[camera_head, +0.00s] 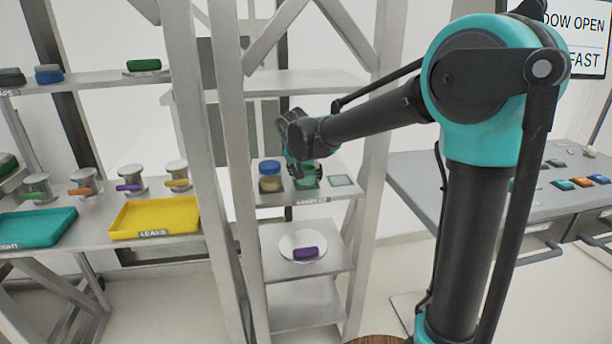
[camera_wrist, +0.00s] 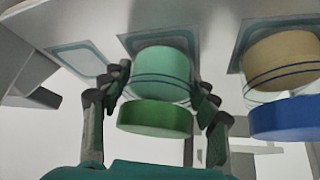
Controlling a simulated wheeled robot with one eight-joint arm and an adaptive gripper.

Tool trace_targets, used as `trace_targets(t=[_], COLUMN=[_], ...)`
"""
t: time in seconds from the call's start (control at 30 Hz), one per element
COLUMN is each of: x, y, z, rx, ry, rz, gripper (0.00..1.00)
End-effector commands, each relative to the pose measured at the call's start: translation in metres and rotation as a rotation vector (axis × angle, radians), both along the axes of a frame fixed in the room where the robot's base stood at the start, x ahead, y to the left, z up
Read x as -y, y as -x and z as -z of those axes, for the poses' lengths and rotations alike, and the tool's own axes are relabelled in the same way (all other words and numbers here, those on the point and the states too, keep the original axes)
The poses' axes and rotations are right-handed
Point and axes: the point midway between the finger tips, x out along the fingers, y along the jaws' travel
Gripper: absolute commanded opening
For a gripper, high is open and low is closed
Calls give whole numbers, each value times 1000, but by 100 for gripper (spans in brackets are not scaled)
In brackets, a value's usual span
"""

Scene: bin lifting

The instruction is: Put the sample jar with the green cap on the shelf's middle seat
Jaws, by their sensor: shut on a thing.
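The sample jar with the green cap (camera_wrist: 155,117) stands between my gripper's (camera_wrist: 162,84) two fingers, which are shut on it. In the wrist view the picture is upside down, so the cap is below the pale green jar body. The jar's base is at the middle seat (camera_wrist: 130,43), a framed square on the shelf. I cannot tell whether it touches or hovers just above. In the head view my gripper (camera_head: 303,160) covers most of the jar (camera_head: 307,182), which sits between the blue-capped jar and an empty seat (camera_head: 341,180).
A jar with a blue cap (camera_head: 270,176) and tan contents stands on the neighbouring seat, close to my finger. Below, a plate (camera_head: 288,248) holds a purple object (camera_head: 305,253). Shelf posts flank the seats. A yellow tray (camera_head: 155,217) and a teal tray (camera_head: 35,227) lie to the left.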

Motion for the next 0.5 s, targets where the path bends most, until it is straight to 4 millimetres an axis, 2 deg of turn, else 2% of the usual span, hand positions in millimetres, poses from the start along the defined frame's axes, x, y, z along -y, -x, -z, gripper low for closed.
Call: trace_targets(t=[0.33,0.37,0.5], x=[0,0,0], y=[0,0,0], z=[4,4,4], rx=[0,0,0], ry=[0,0,0], rz=[0,0,0], gripper=[19,62,80])
